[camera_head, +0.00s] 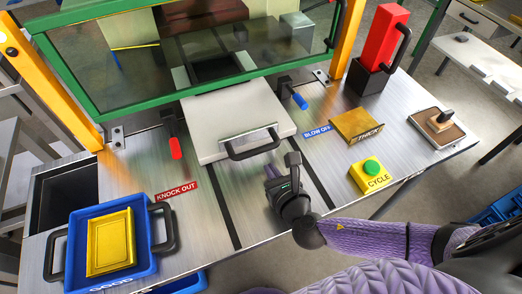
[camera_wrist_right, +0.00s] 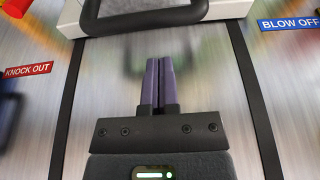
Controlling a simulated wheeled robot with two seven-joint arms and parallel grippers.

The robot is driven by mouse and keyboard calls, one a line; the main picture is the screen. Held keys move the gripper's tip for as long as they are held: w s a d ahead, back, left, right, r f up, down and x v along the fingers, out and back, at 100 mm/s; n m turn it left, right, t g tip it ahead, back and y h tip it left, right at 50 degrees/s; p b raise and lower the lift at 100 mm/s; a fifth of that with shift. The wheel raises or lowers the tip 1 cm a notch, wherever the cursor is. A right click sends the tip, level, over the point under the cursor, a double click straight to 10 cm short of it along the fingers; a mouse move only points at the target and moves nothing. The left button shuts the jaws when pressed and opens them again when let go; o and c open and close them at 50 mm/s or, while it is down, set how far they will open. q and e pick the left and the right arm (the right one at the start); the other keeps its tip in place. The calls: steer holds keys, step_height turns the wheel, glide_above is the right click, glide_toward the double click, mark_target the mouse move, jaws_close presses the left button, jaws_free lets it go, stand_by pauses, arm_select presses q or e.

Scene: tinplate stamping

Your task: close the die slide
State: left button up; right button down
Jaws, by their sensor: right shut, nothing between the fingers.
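The die slide is a pale grey block (camera_head: 222,110) pulled out toward me on the metal table, in front of the green-framed guard. Its black bar handle (camera_head: 252,146) stands on its front edge. In the right wrist view the handle (camera_wrist_right: 145,22) crosses the top of the picture. My right gripper (camera_head: 272,171) is just in front of the handle, over the table. Its purple fingers (camera_wrist_right: 158,82) are together and empty, pointing at the handle. I see a small gap between fingertips and handle in the wrist view. My left gripper is not in view.
Two dark rails run along the table beside the slide's path. A blue bin (camera_head: 150,255) with a yellow plate stands at the left front. A yellow box with a green CYCLE button (camera_head: 372,167), a yellow THICK plate (camera_head: 357,125) and a red block (camera_head: 380,35) are at the right.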

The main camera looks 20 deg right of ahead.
mark_target(255, 143)
steer(key=x, duration=0.2)
steer(key=b+x, duration=0.1)
steer(key=x, duration=0.3)
steer(key=shift+w+r, duration=0.25)
steer(key=shift+r, duration=0.05)
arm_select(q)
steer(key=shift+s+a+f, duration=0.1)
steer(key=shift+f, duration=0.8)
arm_select(e)
steer(key=shift+w, duration=0.45)
steer(key=shift+w, duration=0.1)
